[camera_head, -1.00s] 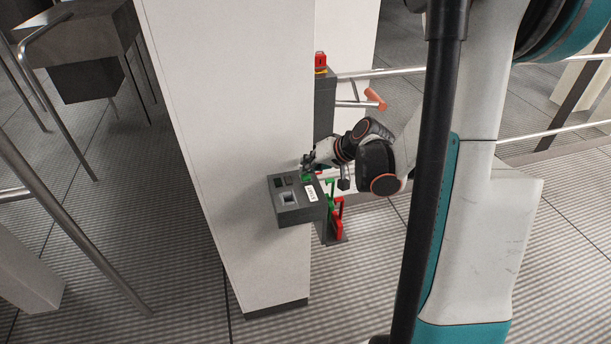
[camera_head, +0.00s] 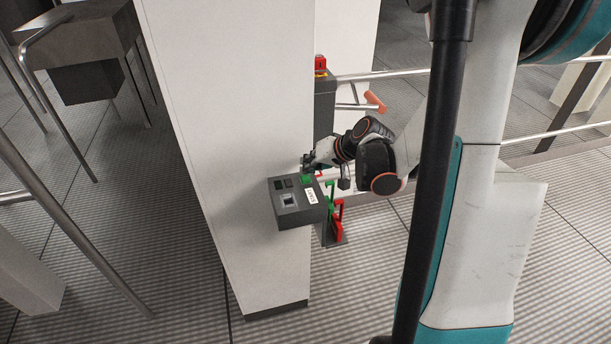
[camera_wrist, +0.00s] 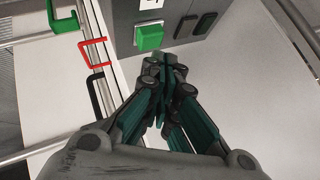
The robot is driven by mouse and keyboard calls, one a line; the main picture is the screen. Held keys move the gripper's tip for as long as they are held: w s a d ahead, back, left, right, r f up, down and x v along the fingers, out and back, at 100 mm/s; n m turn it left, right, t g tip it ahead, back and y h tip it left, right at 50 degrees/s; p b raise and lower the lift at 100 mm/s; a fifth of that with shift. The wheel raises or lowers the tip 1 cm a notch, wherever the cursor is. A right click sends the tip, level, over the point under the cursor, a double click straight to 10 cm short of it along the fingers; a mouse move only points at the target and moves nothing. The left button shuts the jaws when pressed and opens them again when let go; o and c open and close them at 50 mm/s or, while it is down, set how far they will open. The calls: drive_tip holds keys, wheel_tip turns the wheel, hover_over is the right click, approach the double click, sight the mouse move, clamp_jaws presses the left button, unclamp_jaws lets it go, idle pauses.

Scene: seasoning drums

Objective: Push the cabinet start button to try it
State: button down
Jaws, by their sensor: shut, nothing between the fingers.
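The cabinet is a dark grey box (camera_head: 290,215) fixed to a white column. Its green button (camera_head: 306,179) sits at the edge of its top face by my gripper; it also shows in the wrist view (camera_wrist: 149,38) as a bright green block on a white base. My gripper (camera_head: 307,164) is shut and empty, close beside the button. In the wrist view my closed fingertips (camera_wrist: 172,72) lie just below and right of the button. I cannot tell whether they touch it.
A white label (camera_head: 312,196) and dark rectangular fittings (camera_wrist: 205,23) are on the cabinet. Green (camera_wrist: 63,17), red (camera_wrist: 93,52) and black (camera_wrist: 103,96) handles stand beside it. A red-topped post (camera_head: 320,68) and metal rails (camera_head: 385,74) are behind. The white column (camera_head: 235,130) is close.

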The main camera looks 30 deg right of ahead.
sight(308, 176)
drive_tip(key=shift+r, duration=0.25)
drive_tip(key=shift+r+p, duration=1.75)
drive_tip(key=shift+r, duration=0.7)
